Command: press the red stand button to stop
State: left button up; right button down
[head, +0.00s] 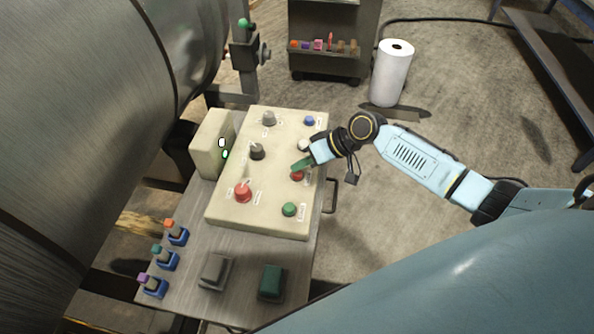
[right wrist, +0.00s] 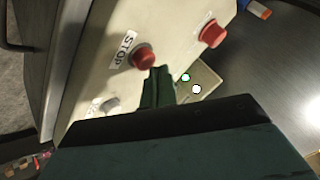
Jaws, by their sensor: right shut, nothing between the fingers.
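The red stop button (head: 297,177) is on the right side of the cream control panel (head: 270,215), partly covered by my right gripper (head: 299,166) in the head view. In the right wrist view the red button (right wrist: 144,58) sits beside a label reading STOP. The shut green fingers of the right gripper (right wrist: 160,74) overlap its lower right edge there. I cannot tell whether they touch it. A second, larger red control (head: 242,193) is at the panel's front left; it also shows in the right wrist view (right wrist: 212,34). My left gripper is not in view.
The panel also carries a green button (head: 289,209), a blue button (head: 309,120), a white button (head: 304,145) and dark knobs (head: 257,152). A box with green lights (head: 212,145) stands at its left. Grey (head: 215,270) and green (head: 271,282) blocks sit in front.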

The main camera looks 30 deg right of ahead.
aim_at(301, 173)
jog(key=shift+f+b, duration=0.35)
jog(key=shift+f, duration=0.2)
dwell(0.6)
jog(key=shift+r+p, duration=0.95)
jog(key=shift+r, duration=0.05)
notch_tip(301, 173, up, 5)
jog(key=p, duration=0.4)
jog(key=shift+p, duration=0.35)
